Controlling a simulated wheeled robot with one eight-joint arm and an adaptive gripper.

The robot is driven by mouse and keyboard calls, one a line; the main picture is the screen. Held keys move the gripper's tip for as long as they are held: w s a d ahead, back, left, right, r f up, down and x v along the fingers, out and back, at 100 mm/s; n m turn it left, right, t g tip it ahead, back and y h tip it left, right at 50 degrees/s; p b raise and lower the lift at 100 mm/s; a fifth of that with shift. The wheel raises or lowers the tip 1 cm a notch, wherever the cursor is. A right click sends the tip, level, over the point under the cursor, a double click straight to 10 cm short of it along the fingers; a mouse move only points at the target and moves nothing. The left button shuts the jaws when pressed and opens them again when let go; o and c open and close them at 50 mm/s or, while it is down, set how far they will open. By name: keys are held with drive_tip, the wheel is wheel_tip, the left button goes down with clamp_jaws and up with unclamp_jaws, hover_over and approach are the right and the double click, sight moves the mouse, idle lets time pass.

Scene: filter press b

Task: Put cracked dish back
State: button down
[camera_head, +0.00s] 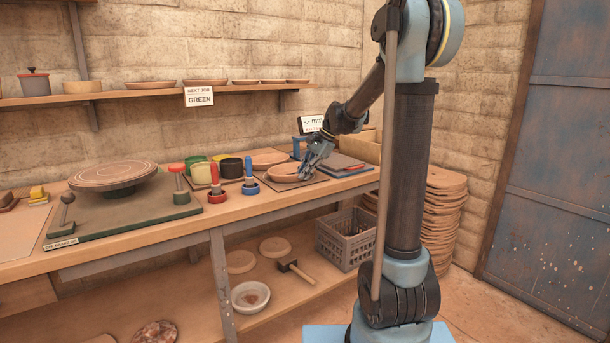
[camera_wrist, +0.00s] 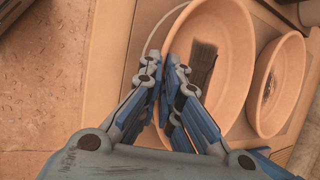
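Two shallow tan dishes show side by side in the wrist view. The nearer, larger dish (camera_wrist: 228,40) has a dark patch inside that may be a shadow; I cannot make out a crack. The other dish (camera_wrist: 278,88) has dark specks inside. In the head view, one dish (camera_head: 283,173) lies on a dark mat at the bench's right part, and another dish (camera_head: 268,159) lies behind it. My gripper (camera_wrist: 162,68) has its blue fingers close together on either side of the larger dish's left rim, one outside and one inside. In the head view, my gripper (camera_head: 304,174) is at that dish's right side.
Red and blue stamp-like tools (camera_head: 216,187) and several coloured pots (camera_head: 222,167) stand left of the dishes. A turntable (camera_head: 112,175) is farther left. A grey crate (camera_head: 343,240), a white bowl (camera_head: 250,297) and a mallet (camera_head: 296,269) are on the lower shelf. A card on the upper shelf reads GREEN.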

drive_tip(key=c, duration=2.1)
unclamp_jaws()
drive_tip(key=v, duration=1.2)
drive_tip(key=s+d+f+n+h, duration=0.2)
drive_tip(key=s+d+f+n, duration=0.1)
drive_tip(key=s+f, duration=0.5)
drive_tip(key=s+d+f+n+t+h, duration=0.1)
drive_tip(key=s+d+f+n, duration=0.3)
drive_tip(key=s, duration=1.1)
drive_tip(key=s+d+f+n+h, duration=0.2)
drive_tip(key=s+d+f, duration=0.4)
drive_tip(key=s+f, duration=0.5)
drive_tip(key=shift+s+d+f+n+t+h, duration=0.2)
drive_tip(key=shift+s+n, duration=0.1)
drive_tip(key=shift+n, duration=0.15)
drive_tip(key=shift+s+d+f+n+t+h, duration=0.1)
drive_tip(key=shift+s+f+n+t+h, duration=0.15)
drive_tip(key=shift+n, duration=0.2)
